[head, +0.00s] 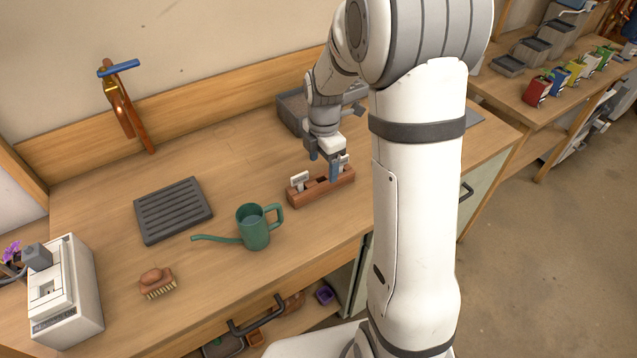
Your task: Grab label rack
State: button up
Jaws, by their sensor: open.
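The label rack (312,194) is a small reddish-brown wooden block on the wooden counter. White labels (299,180) stand upright in it at the left, and another white label shows near its right end. My gripper (324,171) is open and points down at the rack's middle and right part. Its dark fingers show at the far side and the near side of the rack. I cannot tell whether the fingers touch it. My arm hides some of the counter to the right of the rack.
A green watering can (254,229) stands just left and in front of the rack. A grey tray (293,111) is behind my gripper. A slatted dark tray (173,210), a brush (157,284) and a white machine (67,292) lie further left. Counter between them is clear.

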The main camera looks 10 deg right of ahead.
aim_at(321, 181)
jog(key=f, duration=0.4)
jog(key=f+p, duration=0.1)
jog(key=f, duration=0.1)
jog(key=shift+a+f, duration=0.25)
jog(key=shift+f, duration=0.15)
jog(key=shift+c, duration=0.4)
jog(key=c, duration=1.2)
